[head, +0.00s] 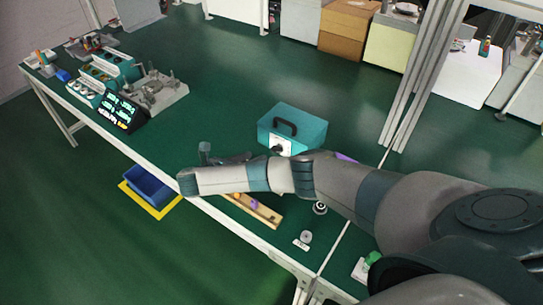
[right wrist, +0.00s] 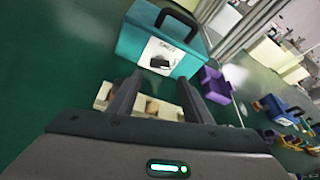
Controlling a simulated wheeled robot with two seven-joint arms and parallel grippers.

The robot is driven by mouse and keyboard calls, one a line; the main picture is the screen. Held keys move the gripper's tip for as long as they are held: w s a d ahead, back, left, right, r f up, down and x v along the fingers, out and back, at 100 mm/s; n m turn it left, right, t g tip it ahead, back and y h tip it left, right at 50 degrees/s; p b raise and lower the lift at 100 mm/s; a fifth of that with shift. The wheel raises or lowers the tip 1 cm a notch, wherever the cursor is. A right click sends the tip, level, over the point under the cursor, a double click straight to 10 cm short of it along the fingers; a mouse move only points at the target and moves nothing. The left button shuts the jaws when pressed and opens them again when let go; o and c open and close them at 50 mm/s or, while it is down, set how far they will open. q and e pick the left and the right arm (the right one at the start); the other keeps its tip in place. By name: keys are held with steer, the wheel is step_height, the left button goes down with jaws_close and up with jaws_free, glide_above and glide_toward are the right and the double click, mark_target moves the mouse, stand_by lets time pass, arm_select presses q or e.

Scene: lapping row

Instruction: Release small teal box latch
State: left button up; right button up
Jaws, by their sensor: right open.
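The small teal box (head: 305,127) stands upright on the green bench, with a dark handle on its lid. Its front carries a white plate with a dark latch (head: 277,149). In the right wrist view the teal box (right wrist: 135,42) is straight ahead, and the latch (right wrist: 160,63) shows between the finger lines. My right gripper (right wrist: 160,79) is open and empty, its two fingers pointing at the box front, apparently short of it. In the head view my right forearm crosses before the box and mostly hides the gripper. My left gripper is in neither view.
A wooden tray (head: 266,215) with small parts lies at the bench's front edge, below the fingers in the wrist view. A purple bin (right wrist: 215,86) stands right of the box. A black display (head: 121,111) and grey fixture stand left. Bench between is clear. A blue bin (head: 150,185) is lower.

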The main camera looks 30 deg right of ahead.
mark_target(275, 149)
steer(key=b+x, duration=0.2)
steer(key=x, duration=0.2)
steer(key=shift+f, duration=0.1)
steer(key=x, duration=0.4)
steer(key=shift+w+d+p, duration=0.1)
steer(key=shift+d+p, duration=0.25)
steer(key=shift+d, duration=0.1)
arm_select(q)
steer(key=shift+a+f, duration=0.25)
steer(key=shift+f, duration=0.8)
arm_select(e)
steer(key=shift+x, duration=0.75)
steer(key=shift+f, duration=0.1)
steer(key=c, duration=0.8)
